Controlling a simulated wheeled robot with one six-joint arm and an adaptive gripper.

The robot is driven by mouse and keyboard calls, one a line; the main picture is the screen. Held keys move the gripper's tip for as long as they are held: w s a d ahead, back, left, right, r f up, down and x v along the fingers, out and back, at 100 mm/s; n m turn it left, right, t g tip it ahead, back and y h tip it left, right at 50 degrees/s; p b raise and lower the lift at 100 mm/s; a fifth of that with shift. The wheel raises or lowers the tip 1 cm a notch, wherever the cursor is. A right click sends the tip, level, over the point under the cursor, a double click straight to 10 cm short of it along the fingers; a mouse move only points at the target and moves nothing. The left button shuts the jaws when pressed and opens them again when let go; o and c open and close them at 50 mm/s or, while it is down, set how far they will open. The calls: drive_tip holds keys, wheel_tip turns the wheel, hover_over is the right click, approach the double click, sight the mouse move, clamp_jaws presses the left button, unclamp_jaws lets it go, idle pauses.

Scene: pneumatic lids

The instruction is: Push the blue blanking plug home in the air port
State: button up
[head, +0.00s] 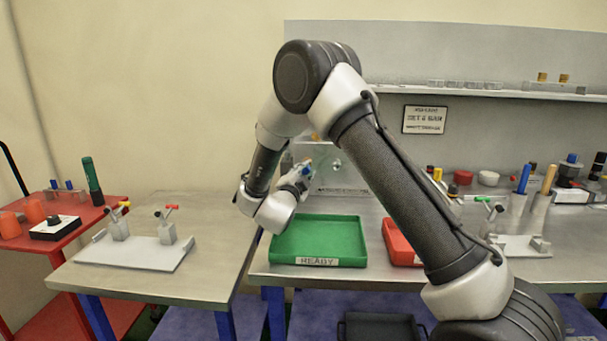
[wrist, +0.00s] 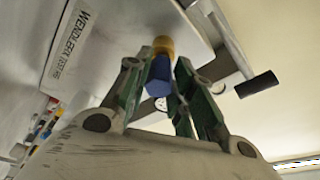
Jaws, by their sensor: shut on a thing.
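The blue blanking plug (wrist: 158,74) is between the green-padded fingers of my gripper (wrist: 160,66) in the wrist view, and they are shut on it. Its far end meets a brass-coloured fitting (wrist: 163,46), the air port, on the face of a grey unit (wrist: 110,38) with a name label. I cannot tell how deep the plug sits in the port. In the head view my gripper (head: 303,172) is at the grey unit behind the green tray; the plug shows there only as a small blue spot, and my arm covers part of the unit.
A green READY tray (head: 318,241) lies below my gripper, with a red tray (head: 398,242) to its right. A lever with a black handle (wrist: 258,84) sticks out right of the port. A left table (head: 175,285) holds a white plate (head: 140,250) with clamps.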

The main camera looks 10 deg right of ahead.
drive_tip(key=shift+w+d, duration=0.25)
drive_tip(key=shift+w, duration=0.4)
drive_tip(key=o, duration=1.1)
drive_tip(key=shift+v, duration=3.5)
drive_tip(key=v, duration=1.2)
